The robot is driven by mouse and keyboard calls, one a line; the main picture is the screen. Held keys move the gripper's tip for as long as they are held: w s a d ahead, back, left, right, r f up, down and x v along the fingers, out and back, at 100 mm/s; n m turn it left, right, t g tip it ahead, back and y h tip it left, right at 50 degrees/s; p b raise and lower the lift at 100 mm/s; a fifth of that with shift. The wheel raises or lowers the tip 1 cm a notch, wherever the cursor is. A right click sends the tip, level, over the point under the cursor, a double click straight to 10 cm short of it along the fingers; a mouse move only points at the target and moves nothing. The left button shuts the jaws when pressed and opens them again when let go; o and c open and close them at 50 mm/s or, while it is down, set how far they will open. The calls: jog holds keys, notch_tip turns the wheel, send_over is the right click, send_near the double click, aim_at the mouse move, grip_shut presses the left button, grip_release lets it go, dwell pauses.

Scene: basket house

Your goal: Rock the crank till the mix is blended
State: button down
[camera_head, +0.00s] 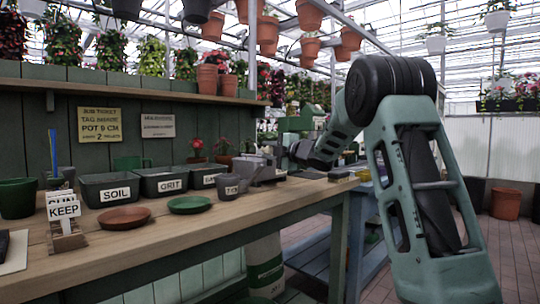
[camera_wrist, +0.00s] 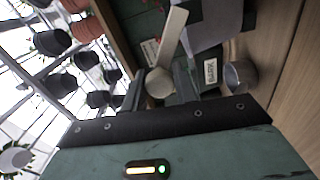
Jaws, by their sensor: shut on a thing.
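A grey mixing machine (camera_head: 262,168) stands on the bench in the head view; its grey body also shows in the wrist view (camera_wrist: 218,22). A pale crank bar (camera_wrist: 172,38) runs down to a round pale knob (camera_wrist: 159,83) in the wrist view. My gripper (camera_wrist: 160,88) has its two dark fingers on either side of this knob and is shut on it. In the head view my gripper (camera_head: 284,153) reaches the machine's right side, and the crank is too small to make out there. The mix inside the machine is hidden.
A small grey cup (camera_head: 229,184) stands before the machine. Bins labelled SOIL (camera_head: 110,188) and GRIT (camera_head: 162,181), a terracotta saucer (camera_head: 124,217), a green saucer (camera_head: 190,204) and a KEEP card holder (camera_head: 65,225) lie left. The bench front (camera_head: 200,236) is clear.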

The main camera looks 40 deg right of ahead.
jog(key=shift+s+d, duration=0.1)
jog(key=shift+d, duration=0.25)
jog(key=c, duration=1.1)
grip_release()
jog(key=shift+c, duration=0.2)
jog(key=shift+a, duration=0.1)
jog(key=s+d+p, duration=0.1)
jog(key=s, duration=1.6)
jog(key=shift+s+d+p, duration=0.15)
jog(key=shift+p, duration=0.2)
